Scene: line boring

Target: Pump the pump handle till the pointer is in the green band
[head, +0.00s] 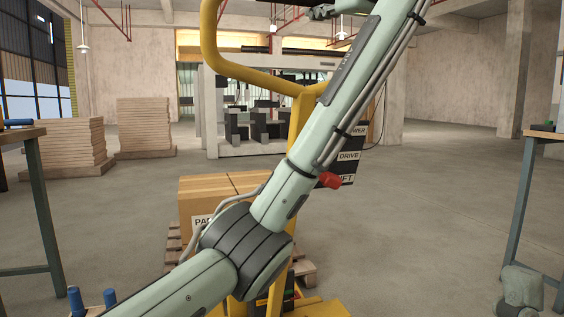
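My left arm crosses the middle of the head view from the lower left to the top edge. A dark end piece at the top edge looks like my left gripper (322,12); its fingers are too cut off and small to read. A yellow bent tube (250,74) joins a yellow upright (302,112) behind my arm; I cannot tell whether it is the pump handle. A red knob (330,180) sticks out beside the arm. No pointer or green band shows. My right gripper is not in view.
A cardboard box (205,190) stands on a pallet (174,243) behind my arm. A dark panel (348,168) carries words such as DRIVE. Table legs stand at left (43,205) and right (518,205). Stacked boards (143,125) are at the back left.

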